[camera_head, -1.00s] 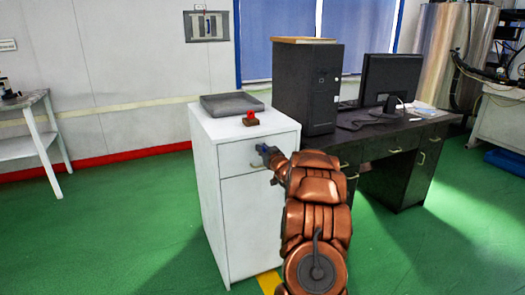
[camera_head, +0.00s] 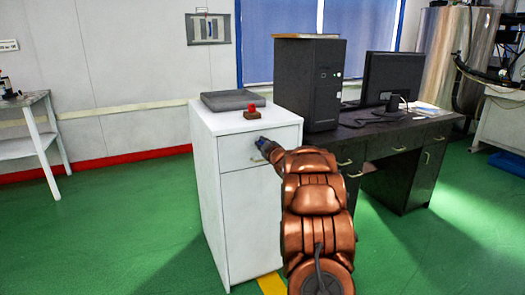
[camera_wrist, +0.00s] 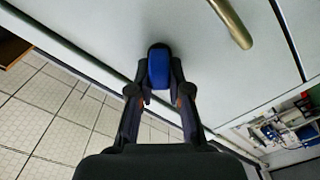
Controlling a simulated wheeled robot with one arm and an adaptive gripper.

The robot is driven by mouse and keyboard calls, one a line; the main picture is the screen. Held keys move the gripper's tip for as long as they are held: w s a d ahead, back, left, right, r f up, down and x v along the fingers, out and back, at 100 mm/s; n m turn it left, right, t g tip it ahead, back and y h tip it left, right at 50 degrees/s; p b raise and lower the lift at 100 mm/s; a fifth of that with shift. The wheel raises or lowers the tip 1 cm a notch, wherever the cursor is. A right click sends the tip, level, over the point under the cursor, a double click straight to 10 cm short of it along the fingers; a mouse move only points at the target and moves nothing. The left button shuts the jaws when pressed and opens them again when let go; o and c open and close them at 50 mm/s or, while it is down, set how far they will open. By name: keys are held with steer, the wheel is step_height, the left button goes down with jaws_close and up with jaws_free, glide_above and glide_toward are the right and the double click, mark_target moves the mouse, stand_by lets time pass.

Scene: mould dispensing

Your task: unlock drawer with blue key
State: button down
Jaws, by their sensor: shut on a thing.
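The blue key (camera_wrist: 159,70) is between the two fingertips of my gripper (camera_wrist: 160,92) in the wrist view, and the gripper is shut on it. The key's far end meets a dark round spot on the white drawer front, likely the lock; how deep it sits is hidden. In the head view my gripper (camera_head: 262,146) is at the upper right of the drawer front (camera_head: 235,153) of the white cabinet (camera_head: 248,215). The drawer looks closed. Its brass handle (camera_wrist: 232,22) shows beside the key in the wrist view.
On the cabinet top are a grey flat tray (camera_head: 232,99) and a red button on a brown base (camera_head: 252,114). A dark desk (camera_head: 405,180) with a computer tower (camera_head: 308,85) and monitor (camera_head: 390,78) stands close on the right.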

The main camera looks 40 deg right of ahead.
steer(key=n+b, duration=0.5)
steer(key=shift+a+f+n, duration=0.2)
steer(key=shift+f+n, duration=0.1)
steer(key=shift+f, duration=0.1)
steer(key=shift+f+n+b, duration=0.1)
steer(key=shift+n+b, duration=0.8)
steer(key=shift+n, duration=0.1)
steer(key=shift+w+n+b, duration=0.1)
steer(key=shift+n+b, duration=0.45)
steer(key=shift+n, duration=0.15)
steer(key=c, duration=1.1)
jaws_free()
